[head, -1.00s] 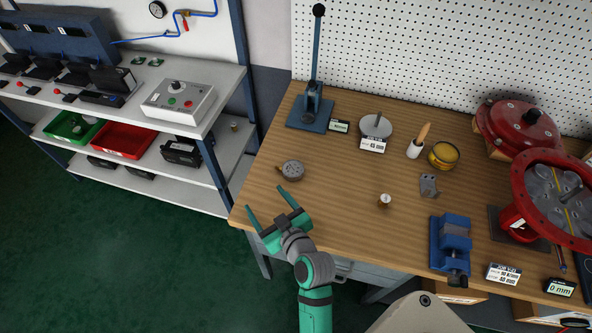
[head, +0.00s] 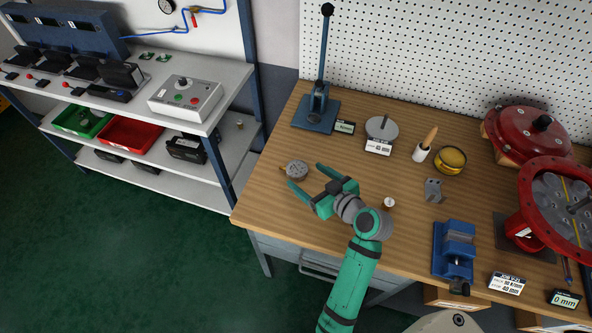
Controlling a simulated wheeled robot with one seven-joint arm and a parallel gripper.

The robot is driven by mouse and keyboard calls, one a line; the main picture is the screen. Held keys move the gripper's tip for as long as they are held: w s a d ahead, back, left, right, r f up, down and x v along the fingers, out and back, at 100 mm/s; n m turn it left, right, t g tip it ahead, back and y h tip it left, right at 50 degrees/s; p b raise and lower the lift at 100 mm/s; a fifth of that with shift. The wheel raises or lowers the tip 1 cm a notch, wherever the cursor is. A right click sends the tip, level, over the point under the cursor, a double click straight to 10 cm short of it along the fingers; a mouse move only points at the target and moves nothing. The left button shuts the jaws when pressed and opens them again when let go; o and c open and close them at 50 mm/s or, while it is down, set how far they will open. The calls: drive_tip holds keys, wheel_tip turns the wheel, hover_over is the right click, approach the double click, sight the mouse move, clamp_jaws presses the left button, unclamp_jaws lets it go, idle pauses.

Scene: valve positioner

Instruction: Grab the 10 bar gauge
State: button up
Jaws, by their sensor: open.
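A round grey disc-shaped piece (head: 296,170) with a small stem lies on the wooden bench near its left end. It may be the gauge, but its markings are too small to read. My gripper (head: 304,176) is open and empty. It points left, its two green fingertips close to the right side of the disc, one towards the back and one towards the front. I cannot tell whether they touch it or how high they are. A small pale round piece with a brass-coloured part (head: 389,203) stands right of my gripper. A white-faced dial (head: 166,6) hangs on the wall panel at top left.
A blue lever press (head: 315,112), a grey round plate (head: 382,128), a wooden-handled tool (head: 425,146), a yellow dish (head: 450,159) and a blue vise (head: 454,248) stand on the bench (head: 262,200). Red valve housings (head: 527,135) fill the right. Bench around the disc is clear.

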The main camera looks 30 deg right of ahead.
sight(299, 171)
drive_tip(key=shift+f+x, duration=0.2)
drive_tip(key=shift+x, duration=2.5)
drive_tip(key=shift+s, duration=0.1)
drive_tip(key=shift+c, duration=0.6)
drive_tip(key=c, duration=1.1)
drive_tip(key=shift+c, duration=0.2)
drive_tip(key=shift+r, duration=0.1)
